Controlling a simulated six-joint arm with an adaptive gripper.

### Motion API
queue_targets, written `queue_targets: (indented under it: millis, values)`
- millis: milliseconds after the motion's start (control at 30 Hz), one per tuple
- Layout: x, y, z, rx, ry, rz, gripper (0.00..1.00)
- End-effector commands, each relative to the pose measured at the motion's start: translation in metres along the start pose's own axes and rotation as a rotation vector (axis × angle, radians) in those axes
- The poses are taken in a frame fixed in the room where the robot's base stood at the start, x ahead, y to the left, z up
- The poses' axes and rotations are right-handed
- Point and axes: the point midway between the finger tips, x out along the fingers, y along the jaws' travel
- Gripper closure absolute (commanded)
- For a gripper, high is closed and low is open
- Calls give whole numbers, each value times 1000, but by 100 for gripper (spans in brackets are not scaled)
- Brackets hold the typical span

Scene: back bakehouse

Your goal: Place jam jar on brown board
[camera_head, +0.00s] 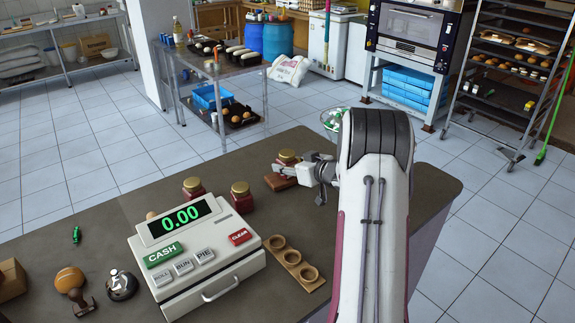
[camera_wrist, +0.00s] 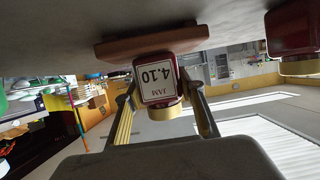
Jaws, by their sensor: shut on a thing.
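A red jam jar with a gold lid (camera_head: 287,156) is at the far side of the counter, at the brown board (camera_head: 274,184). My gripper (camera_head: 291,169) is shut on this jar, with one finger on each side (camera_wrist: 158,92). The jar looks upright, its base against or very close over the board (camera_wrist: 120,48); I cannot tell if it bears on it. My gripper hides part of the jar and board in the head view.
Two more red jars (camera_head: 193,187) (camera_head: 241,196) stand left of the board; one jar (camera_wrist: 293,32) shows in the wrist view. A cash register (camera_head: 200,250) and a wooden holder with three rings (camera_head: 293,263) are nearer. A glass bowl (camera_head: 331,119) stands partly behind my arm.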

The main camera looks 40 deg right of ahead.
Motion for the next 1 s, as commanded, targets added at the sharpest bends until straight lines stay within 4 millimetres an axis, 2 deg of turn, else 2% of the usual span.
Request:
queue_targets:
  millis: [367,400,433,1000]
  values:
    - [1,0,2,-1,1,0,89]
    - [1,0,2,-1,0,0,54]
    - [1,0,2,-1,0,0,46]
    - [-4,1,0,1,0,1,45]
